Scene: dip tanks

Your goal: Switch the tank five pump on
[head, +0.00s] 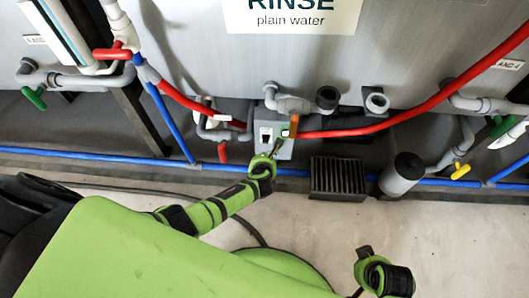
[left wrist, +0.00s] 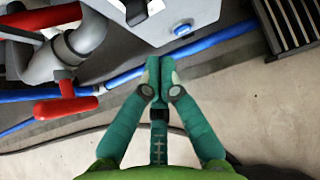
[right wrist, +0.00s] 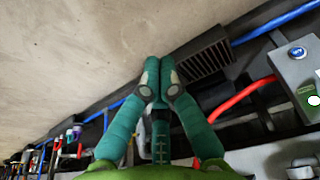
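A grey control box (head: 280,143) is fixed below the RINSE tank (head: 210,50). Its front carries a white-framed dark switch (head: 266,135) and a small green-and-white element (head: 285,133); the switch's position is too small to tell. My left gripper (head: 275,151) is at the box's lower front. In the left wrist view its fingers (left wrist: 157,62) are shut and empty just below the box (left wrist: 190,12), which shows a blue button (left wrist: 183,29). My right gripper (right wrist: 157,65) is shut and empty, away from the box (right wrist: 300,72), seen at right in its wrist view. No tank-five label is readable.
Red hoses (head: 440,97) and a blue pipe (head: 100,156) run beside the box. A black grate (head: 338,178) and a grey cylinder (head: 402,174) stand to its right. Valves with red (head: 112,54), green (head: 34,97) and yellow (head: 460,171) handles are around. The floor in front is mostly clear.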

